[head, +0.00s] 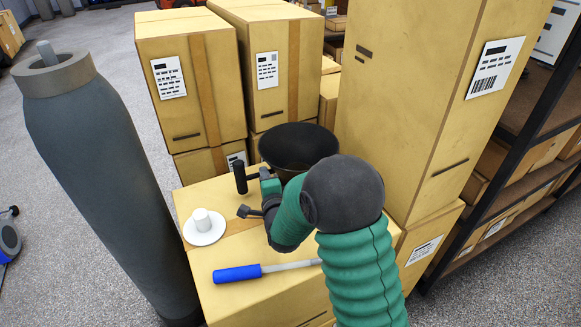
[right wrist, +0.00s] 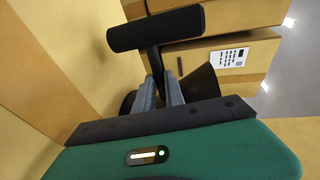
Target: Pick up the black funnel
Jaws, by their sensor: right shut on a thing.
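The black funnel (head: 290,165) shows in the head view with its wide mouth facing up, over the far part of a cardboard box top. A short black cylindrical grip (head: 240,178) sticks out on its left side. My right gripper (head: 267,178) reaches in from the lower right and is shut on the funnel's thin arm, between grip and cone. In the right wrist view the fingers (right wrist: 160,92) close around this arm, with the grip above and part of the cone (right wrist: 202,84) behind the right finger. I cannot tell whether the funnel touches the box. My left gripper is not in view.
On the box top (head: 235,250) are a white saucer with a small white cylinder (head: 202,220) and a blue-handled tool (head: 237,273). Tall cardboard boxes (head: 405,110) stand behind and right. A dark grey column (head: 90,170) stands left. Shelving (head: 535,125) is far right.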

